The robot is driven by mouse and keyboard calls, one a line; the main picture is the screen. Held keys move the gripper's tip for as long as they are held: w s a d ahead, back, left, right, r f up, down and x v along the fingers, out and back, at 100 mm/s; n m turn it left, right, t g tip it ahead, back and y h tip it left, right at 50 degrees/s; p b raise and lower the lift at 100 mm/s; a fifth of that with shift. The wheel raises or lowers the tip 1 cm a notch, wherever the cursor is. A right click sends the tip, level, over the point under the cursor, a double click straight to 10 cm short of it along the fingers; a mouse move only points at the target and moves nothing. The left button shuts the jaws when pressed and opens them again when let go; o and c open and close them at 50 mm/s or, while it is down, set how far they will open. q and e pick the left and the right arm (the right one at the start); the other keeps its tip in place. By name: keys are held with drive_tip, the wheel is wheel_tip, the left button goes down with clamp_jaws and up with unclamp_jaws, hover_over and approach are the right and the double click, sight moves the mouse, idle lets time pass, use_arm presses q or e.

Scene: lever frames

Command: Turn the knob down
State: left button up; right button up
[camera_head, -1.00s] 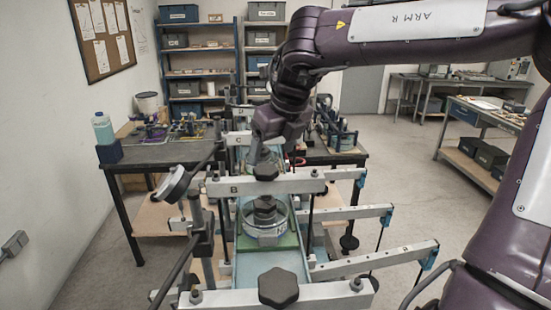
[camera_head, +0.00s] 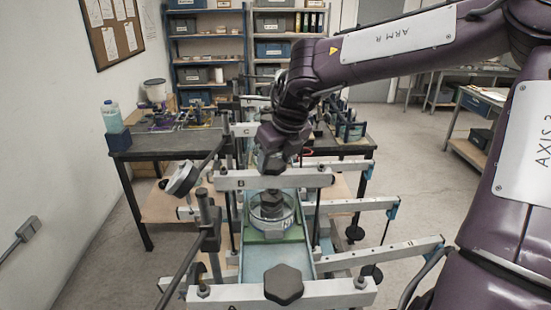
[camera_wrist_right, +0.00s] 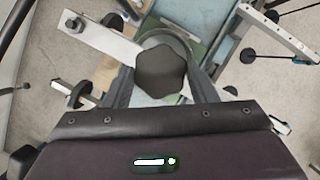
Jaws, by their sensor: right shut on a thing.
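The black lobed knob (camera_wrist_right: 163,72) sits between my two right fingers in the right wrist view, at the end of a pale bar. My right gripper (camera_head: 272,160) reaches down over the crossbar marked B (camera_head: 235,182) in the head view and is shut on this knob. The gripper largely hides the knob there. My left gripper is not in view.
A similar black knob (camera_head: 283,284) stands on the nearest crossbar. A clear round dish (camera_head: 271,222) with a dark weight sits on the green bed below bar B. Pale lever arms (camera_head: 385,254) stick out right.

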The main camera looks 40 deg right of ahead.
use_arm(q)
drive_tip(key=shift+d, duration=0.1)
use_arm(e)
drive_tip(key=shift+c, duration=0.4)
